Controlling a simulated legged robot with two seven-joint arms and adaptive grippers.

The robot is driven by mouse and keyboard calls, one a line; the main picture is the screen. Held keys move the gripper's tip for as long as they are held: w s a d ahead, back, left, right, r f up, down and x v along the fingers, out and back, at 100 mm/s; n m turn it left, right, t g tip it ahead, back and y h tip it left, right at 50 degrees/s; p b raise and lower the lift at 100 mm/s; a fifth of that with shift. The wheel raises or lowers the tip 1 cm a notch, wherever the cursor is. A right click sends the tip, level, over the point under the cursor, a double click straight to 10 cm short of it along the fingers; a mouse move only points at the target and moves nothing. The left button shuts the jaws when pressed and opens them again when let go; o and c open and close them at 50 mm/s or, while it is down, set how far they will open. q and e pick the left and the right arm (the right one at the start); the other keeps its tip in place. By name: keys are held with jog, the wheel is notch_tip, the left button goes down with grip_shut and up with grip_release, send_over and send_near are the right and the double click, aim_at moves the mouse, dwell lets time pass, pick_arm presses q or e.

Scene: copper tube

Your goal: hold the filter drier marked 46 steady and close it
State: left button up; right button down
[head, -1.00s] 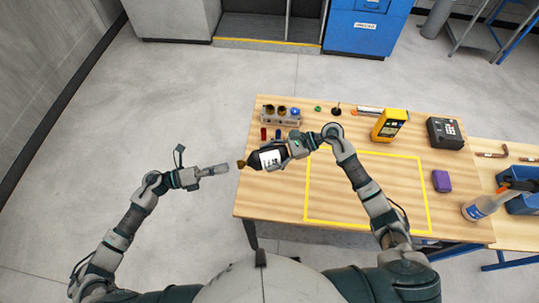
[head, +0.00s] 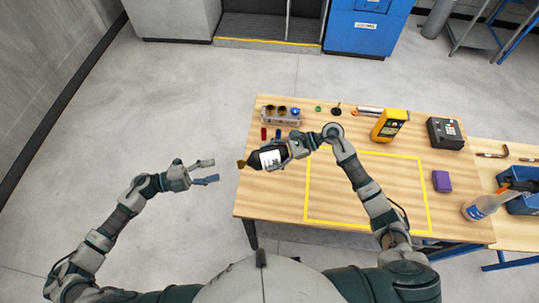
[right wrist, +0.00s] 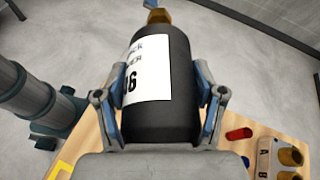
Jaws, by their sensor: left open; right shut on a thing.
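The filter drier (head: 270,158) is a black cylinder with a white label and a brass-coloured end pointing left. In the right wrist view the drier (right wrist: 165,85) fills the middle, its label partly showing "6", with the brass fitting (right wrist: 158,15) at its far end. My right gripper (head: 284,153) is shut on its body and holds it over the table's left edge; its fingers (right wrist: 162,108) lie on both sides. My left gripper (head: 212,171) is open and empty, left of the brass end and apart from it.
The wooden table (head: 370,240) has a yellow taped rectangle. A fitting rack (head: 280,118), a red cap (head: 264,133) and a blue cap (head: 278,134) sit near the drier. A yellow meter (head: 390,124), black device (head: 445,132) and purple block (head: 441,181) lie to the right.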

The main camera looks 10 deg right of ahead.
pick_arm(q)
jog(key=w+d, duration=0.1)
jog(key=d, duration=0.7)
jog(key=shift+w, duration=0.1)
grip_shut()
jog(key=shift+o, duration=0.6)
grip_release()
